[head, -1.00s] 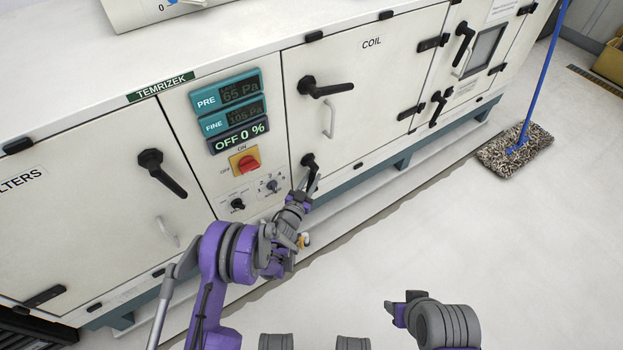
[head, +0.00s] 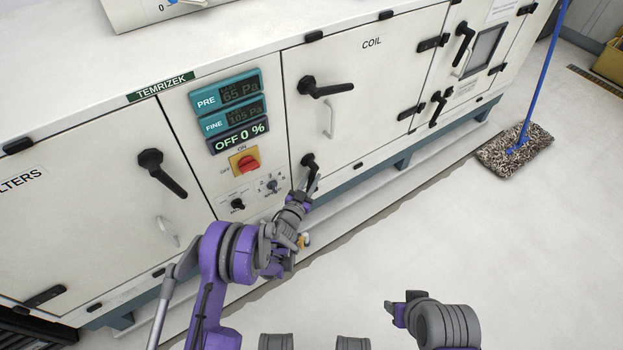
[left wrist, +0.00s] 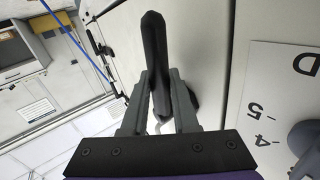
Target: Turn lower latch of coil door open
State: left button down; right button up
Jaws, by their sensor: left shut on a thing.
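The coil door (head: 375,85) is a white panel marked COIL, flush with the cabinet front. Its lower latch (head: 309,161) is a black lever at the door's lower left corner; in the head view its handle points down, partly hidden by my gripper. My left gripper (head: 305,186) is at this latch. In the left wrist view the latch handle (left wrist: 153,50) stands between the two fingers of my left gripper (left wrist: 159,95), which is shut on it. The upper latch (head: 325,88) points to the right. My right gripper (head: 398,308) is low in the head view, away from the cabinet; its jaws are unclear.
A door pull (head: 329,119) is on the coil door. The panel at left has displays (head: 233,110), a red switch (head: 247,164) and small knobs (head: 272,186). A mop (head: 515,150) stands on the floor at right. The floor in front is clear.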

dwell(0.6)
pick_arm(q)
jog(key=shift+w+d+f+n+t+h, duration=0.1)
jog(key=shift+w+d+n+t+h, duration=0.15)
jog(key=shift+n+t, duration=0.3)
jog(key=shift+w+d+f+n+t+h, duration=0.1)
jog(key=shift+d+n+t, duration=0.25)
jog(key=shift+t, duration=0.3)
jog(key=shift+w+d+r+n+t+y, duration=0.1)
jog(key=shift+w+d+n+t+y, duration=0.1)
jog(key=shift+n+t, duration=0.45)
jog(key=shift+w+d+r+n+t+y, duration=0.15)
jog(key=shift+d+n+t, duration=0.1)
jog(key=shift+n+t, duration=0.35)
jog(key=shift+w+d+r+n+t+y, duration=0.1)
jog(key=shift+w+d+n+t, duration=0.1)
jog(key=shift+n+t, duration=0.4)
jog(key=c, duration=1)
grip_release()
jog(key=shift+o, duration=0.2)
jog(key=v, duration=0.7)
jog(key=shift+s+f, duration=0.15)
jog(key=shift+s, duration=0.05)
